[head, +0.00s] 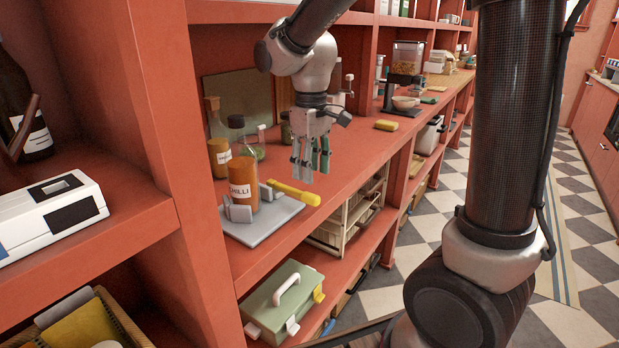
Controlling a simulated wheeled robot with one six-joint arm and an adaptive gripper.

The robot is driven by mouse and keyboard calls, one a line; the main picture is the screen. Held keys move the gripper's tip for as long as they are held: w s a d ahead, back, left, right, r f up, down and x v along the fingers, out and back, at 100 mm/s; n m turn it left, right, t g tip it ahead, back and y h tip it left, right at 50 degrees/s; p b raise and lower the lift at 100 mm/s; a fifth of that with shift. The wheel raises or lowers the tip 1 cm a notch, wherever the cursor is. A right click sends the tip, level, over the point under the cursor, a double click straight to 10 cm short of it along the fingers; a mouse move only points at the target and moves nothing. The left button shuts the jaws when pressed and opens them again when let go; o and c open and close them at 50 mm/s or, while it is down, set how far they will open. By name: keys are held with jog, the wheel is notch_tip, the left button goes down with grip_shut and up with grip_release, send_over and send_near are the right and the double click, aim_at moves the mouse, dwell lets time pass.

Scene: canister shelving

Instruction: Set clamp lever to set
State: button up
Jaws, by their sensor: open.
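The clamp lever (294,192) is a yellow bar with a thicker round end. It reaches over the right side of a grey clamp plate (266,231) on the red shelf. A chilli jar (243,184) with orange contents and a dark cap stands upright on the plate, between grey jaws (237,211). Whether the jaws touch the jar I cannot tell. My gripper (311,170) points down just behind and above the lever's round end. Its fingers are apart with nothing seen between them. Any contact with the lever is not clear.
A yellow sponge (386,125) and a dispenser (405,75) are farther along the shelf. A red upright panel (160,110) bounds the left side. A green box (284,303) sits on the shelf below.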

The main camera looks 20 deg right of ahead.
aim_at(310, 195)
jog(key=shift+w+r, duration=0.15)
jog(key=shift+w, duration=0.35)
jog(key=shift+d+n, duration=0.1)
jog(key=shift+n, duration=0.2)
jog(key=shift+s+f, duration=0.15)
jog(key=shift+f, duration=0.4)
notch_tip(310, 195, down, 7)
jog(key=shift+r, duration=0.15)
grip_shut()
